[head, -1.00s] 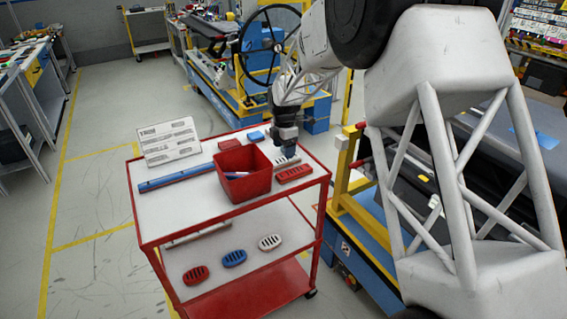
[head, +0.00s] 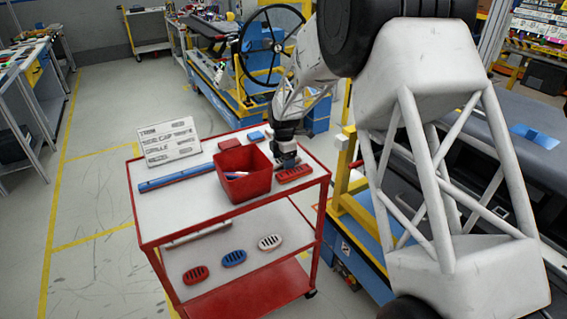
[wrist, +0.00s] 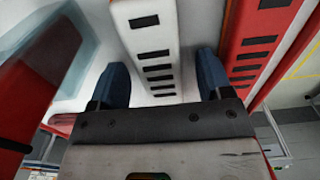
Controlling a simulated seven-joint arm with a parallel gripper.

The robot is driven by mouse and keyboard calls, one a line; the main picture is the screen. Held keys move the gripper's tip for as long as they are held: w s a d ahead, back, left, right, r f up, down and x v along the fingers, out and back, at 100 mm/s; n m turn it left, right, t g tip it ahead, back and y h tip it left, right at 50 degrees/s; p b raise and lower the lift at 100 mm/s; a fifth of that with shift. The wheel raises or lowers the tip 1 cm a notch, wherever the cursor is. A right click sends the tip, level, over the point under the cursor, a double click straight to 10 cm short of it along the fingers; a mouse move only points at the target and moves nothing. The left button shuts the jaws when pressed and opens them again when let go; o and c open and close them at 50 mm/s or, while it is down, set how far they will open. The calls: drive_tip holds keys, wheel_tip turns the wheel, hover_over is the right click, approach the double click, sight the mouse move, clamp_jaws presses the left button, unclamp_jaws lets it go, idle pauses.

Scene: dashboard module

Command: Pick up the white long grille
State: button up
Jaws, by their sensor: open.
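The white long grille (wrist: 152,45) is a pale bar with a row of dark slots. In the wrist view it lies between the two blue fingertips of my gripper (wrist: 158,85), with a gap on each side. My gripper is open. I cannot tell from these views how far the fingers reach down beside the grille.
A red long grille (wrist: 255,45) lies close to the right finger. A red bin (head: 243,178) stands left of my gripper. Red and blue blocks (head: 256,135), a blue bar (head: 178,178) and a sign (head: 169,147) are on the cart top. Oval grilles (head: 234,258) lie on the lower shelf.

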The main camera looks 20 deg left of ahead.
drive_tip(key=c, duration=1)
drive_tip(key=shift+r, duration=5)
drive_tip(key=shift+a+r, duration=0.1)
